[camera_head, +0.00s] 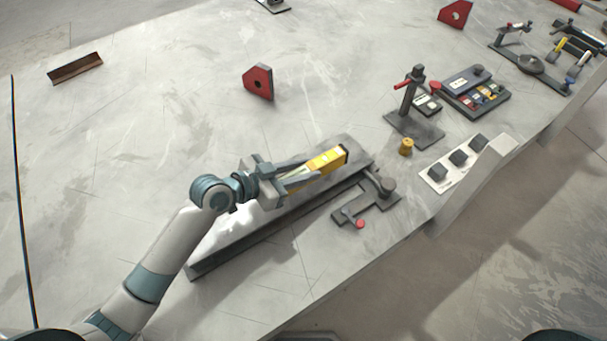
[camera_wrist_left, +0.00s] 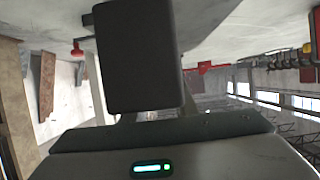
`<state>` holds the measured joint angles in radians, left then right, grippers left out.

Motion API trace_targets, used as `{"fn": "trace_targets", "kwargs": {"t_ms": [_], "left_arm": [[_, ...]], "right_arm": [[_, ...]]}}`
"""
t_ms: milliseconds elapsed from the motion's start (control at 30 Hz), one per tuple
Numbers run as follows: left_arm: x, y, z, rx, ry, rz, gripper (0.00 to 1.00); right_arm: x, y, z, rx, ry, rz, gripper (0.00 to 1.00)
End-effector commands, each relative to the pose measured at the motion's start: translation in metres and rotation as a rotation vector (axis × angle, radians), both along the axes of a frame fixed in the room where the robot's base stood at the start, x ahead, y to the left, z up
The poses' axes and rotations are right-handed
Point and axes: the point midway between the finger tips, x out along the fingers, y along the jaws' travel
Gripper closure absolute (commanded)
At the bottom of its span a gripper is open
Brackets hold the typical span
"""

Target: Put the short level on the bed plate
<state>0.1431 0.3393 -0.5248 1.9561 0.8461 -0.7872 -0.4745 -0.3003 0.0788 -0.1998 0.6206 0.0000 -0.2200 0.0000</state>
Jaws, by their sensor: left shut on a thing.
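The short level is a yellow bar (camera_head: 328,161) with a dark end cap, in the middle of the head view. My left gripper (camera_head: 297,177) is shut on it, with the yellow end sticking out past the fingers to the upper right. The bed plate (camera_head: 225,243) is a long grey metal plate lying diagonally on the table, below the level in the picture. The level lies roughly along the plate's upper right part; I cannot tell if they touch. In the left wrist view a dark block (camera_wrist_left: 138,58) hides much of the scene. My right gripper does not show.
A dark clamp fixture (camera_head: 366,203) with a red knob stands close against the plate's right side. A brass piece (camera_head: 406,147), a post stand (camera_head: 411,116) and a white block tray (camera_head: 464,164) are farther right. A red magnet square (camera_head: 258,82) lies behind.

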Motion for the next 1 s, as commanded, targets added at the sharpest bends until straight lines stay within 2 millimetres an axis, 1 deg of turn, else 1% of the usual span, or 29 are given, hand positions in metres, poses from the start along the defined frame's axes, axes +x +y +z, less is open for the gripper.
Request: {"fn": "trace_targets", "kwargs": {"t_ms": [100, 233, 533, 933, 967, 1000], "left_arm": [[0.000, 0.000, -0.014, -0.001, 0.004, 0.002, 1.00], [0.000, 0.000, -0.024, 0.000, 0.000, 0.001, 1.00], [0.000, 0.000, -0.026, 0.000, -0.002, 0.001, 1.00], [0.001, 0.000, -0.037, 0.000, -0.002, 0.001, 1.00], [0.000, 0.000, -0.036, 0.000, 0.000, 0.001, 0.67], [0.000, 0.000, -0.036, 0.000, 0.000, 0.001, 0.57]], "right_arm": [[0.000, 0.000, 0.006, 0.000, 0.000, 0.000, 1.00], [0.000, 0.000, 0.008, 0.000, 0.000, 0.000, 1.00], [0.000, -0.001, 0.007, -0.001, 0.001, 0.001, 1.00], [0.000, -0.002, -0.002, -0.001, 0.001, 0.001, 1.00], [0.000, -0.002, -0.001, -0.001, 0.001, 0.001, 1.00], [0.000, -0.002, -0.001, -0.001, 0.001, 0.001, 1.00]]}}
